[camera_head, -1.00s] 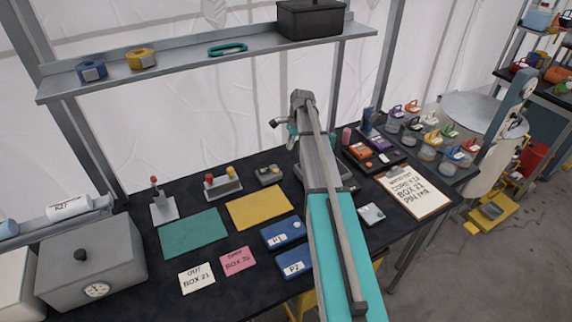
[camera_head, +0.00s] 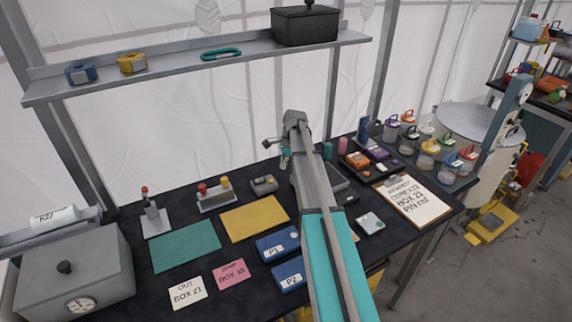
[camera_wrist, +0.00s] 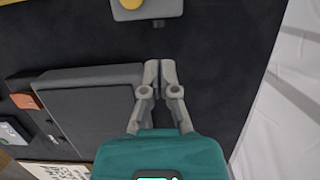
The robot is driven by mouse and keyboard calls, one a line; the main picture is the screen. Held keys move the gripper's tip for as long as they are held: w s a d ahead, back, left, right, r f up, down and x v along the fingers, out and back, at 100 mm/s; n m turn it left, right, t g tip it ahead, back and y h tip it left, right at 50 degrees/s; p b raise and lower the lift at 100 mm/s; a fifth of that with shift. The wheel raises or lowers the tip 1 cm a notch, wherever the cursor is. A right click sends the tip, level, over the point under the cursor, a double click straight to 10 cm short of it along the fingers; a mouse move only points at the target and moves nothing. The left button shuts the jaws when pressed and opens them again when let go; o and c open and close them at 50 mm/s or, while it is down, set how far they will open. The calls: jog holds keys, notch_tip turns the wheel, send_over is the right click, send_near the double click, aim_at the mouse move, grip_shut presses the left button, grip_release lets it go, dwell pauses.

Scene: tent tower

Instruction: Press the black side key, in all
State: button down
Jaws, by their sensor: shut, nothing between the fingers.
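The small grey box (camera_head: 264,184) stands on the black table, right of the post with red and yellow knobs. In the wrist view the box (camera_wrist: 128,13) is at the top edge, partly cut off, with a yellow button (camera_wrist: 131,3) on it. A small dark key (camera_wrist: 158,22) sticks out of its side facing my gripper. In the wrist view my gripper (camera_wrist: 160,64) is shut and empty, its fingertips apart from the key, pointing toward it. In the head view my gripper (camera_head: 285,160) hangs right of the box, partly hidden by my arm.
A dark grey flat case (camera_wrist: 85,105) lies left of my fingers in the wrist view. A yellow mat (camera_head: 254,218), a green mat (camera_head: 186,247) and blue boxes (camera_head: 277,245) lie nearer in the head view. A shelf (camera_head: 200,65) runs above the table's back.

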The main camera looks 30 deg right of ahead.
aim_at(279, 181)
jog(key=shift+b+x, duration=2.25)
jog(key=shift+x, duration=0.3)
jog(key=shift+a, duration=0.1)
jog(key=shift+a, duration=0.95)
jog(key=shift+a+r, duration=0.1)
jog(key=shift+r, duration=0.05)
jog(key=p+v, duration=0.2)
jog(key=p, duration=0.1)
jog(key=shift+r, duration=0.35)
jog(key=d+p+v, duration=0.1)
jog(key=p+v, duration=0.5)
jog(key=v, duration=0.1)
jog(key=shift+p, duration=0.4)
